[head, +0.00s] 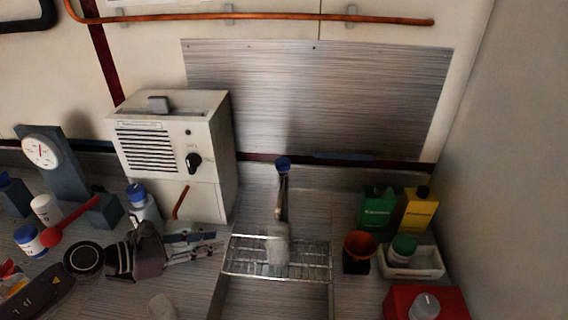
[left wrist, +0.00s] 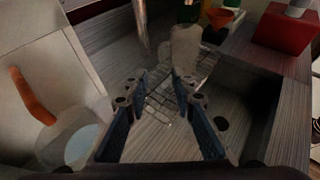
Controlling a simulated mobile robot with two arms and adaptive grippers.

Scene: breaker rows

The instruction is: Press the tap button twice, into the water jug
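The tap (head: 282,190) stands behind the wire rack, with a blue button (head: 283,163) on top. A pale, cloudy jug (head: 278,246) stands on the rack under the tap. In the left wrist view, the jug (left wrist: 185,47) is beyond the fingertips and the tap's metal column (left wrist: 143,22) is beside it; the button is out of that view. My left gripper (head: 213,246) is left of the rack, pointing right, apart from the jug and tap. Its fingers (left wrist: 164,95) are open with nothing between them. My right gripper is not in view.
The wire rack (head: 310,262) spans the sink. A white heater box (head: 178,150) stands behind my left gripper. Space between gripper and jug looks clear.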

